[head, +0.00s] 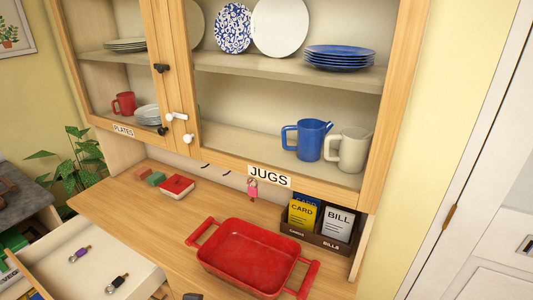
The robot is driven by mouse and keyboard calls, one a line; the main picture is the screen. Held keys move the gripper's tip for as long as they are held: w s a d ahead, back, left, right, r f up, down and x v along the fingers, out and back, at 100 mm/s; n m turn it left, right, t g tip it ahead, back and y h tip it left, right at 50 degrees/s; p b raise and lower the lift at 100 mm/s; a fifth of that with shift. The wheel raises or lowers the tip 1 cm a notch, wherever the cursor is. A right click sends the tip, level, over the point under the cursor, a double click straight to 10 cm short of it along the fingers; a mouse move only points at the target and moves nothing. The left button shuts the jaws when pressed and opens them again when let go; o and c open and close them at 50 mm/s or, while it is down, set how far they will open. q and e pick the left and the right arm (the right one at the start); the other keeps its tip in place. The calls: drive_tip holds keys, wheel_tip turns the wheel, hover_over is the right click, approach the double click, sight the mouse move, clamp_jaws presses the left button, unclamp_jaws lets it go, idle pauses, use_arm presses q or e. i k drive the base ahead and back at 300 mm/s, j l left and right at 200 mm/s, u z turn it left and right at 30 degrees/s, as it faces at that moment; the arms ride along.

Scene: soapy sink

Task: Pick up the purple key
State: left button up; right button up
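The purple key (80,254) lies in the open drawer (138,258) at the lower left. A second key with a dark tag (117,284) lies in the same drawer, nearer and to the right, apart from the purple one. A pink key (252,188) hangs below the JUGS label. Neither of my grippers can be made out in the head view. A small dark shape at the bottom edge is too cut off to identify.
A red baking dish (253,257) stands on the wooden counter (150,196). A card and bill holder (322,238) stands at right. The cabinet above holds plates, a blue jug (309,140) and other mugs.

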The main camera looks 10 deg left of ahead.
sight(82, 251)
drive_tip(key=u, duration=1.8)
drive_tip(key=i+j, duration=0.1)
drive_tip(key=j, duration=0.25)
drive_tip(key=i+j+z, duration=0.1)
drive_tip(key=j, duration=0.2)
drive_tip(key=i+j, duration=0.1)
drive_tip(key=j, duration=0.25)
drive_tip(key=i+j+z, duration=0.3)
drive_tip(key=i+j, duration=0.35)
drive_tip(key=i+j+z, duration=0.35)
drive_tip(key=i+j, duration=0.3)
drive_tip(key=j, duration=0.15)
drive_tip(key=i, duration=0.35)
drive_tip(key=j+z, duration=0.05)
